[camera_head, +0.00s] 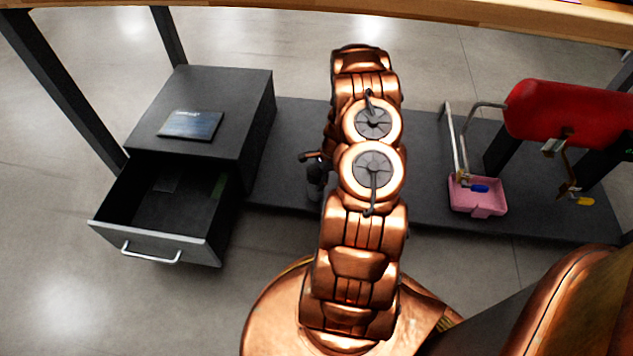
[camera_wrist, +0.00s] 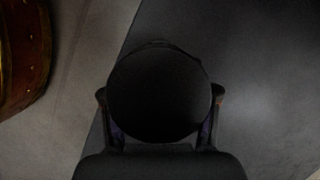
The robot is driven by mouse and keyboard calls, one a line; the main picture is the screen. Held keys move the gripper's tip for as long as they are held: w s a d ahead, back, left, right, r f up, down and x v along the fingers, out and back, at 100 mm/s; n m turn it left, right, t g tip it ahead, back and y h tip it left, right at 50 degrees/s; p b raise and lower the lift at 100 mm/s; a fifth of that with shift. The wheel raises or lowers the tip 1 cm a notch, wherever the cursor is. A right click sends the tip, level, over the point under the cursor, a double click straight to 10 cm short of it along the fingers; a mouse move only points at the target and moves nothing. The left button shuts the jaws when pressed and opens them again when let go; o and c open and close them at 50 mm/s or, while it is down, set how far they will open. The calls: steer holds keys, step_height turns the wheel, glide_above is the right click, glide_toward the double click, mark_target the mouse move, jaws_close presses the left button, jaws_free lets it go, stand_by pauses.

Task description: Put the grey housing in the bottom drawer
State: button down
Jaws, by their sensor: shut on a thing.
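In the wrist view my gripper (camera_wrist: 160,112) is shut on a dark, round-topped part (camera_wrist: 158,90), which looks like the grey housing; its colour is hard to tell in the dim light. It hides what lies below it. In the head view my arm mostly covers the gripper, and only dark bits show left of the arm. A dark grey cabinet (camera_head: 246,105) stands at left with a drawer (camera_head: 150,240) pulled out toward the front. A small green patch shows inside the drawer. I cannot tell which level this drawer is. My gripper is to the right of it.
A dark flat item (camera_head: 190,125) lies on the cabinet top. A low dark shelf (camera_head: 285,150) runs behind my arm. At right are a pink tray (camera_head: 478,198) and a red cylinder (camera_head: 580,118). A wooden tabletop edge (camera_head: 330,17) crosses the top. Table legs stand at left.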

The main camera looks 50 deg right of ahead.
mark_target(317, 173)
steer(key=shift+r+p, duration=0.5)
steer(key=shift+r, duration=0.3)
stand_by(0.4)
steer(key=shift+r+p, duration=0.45)
steer(key=shift+r, duration=0.4)
steer(key=shift+w, duration=0.1)
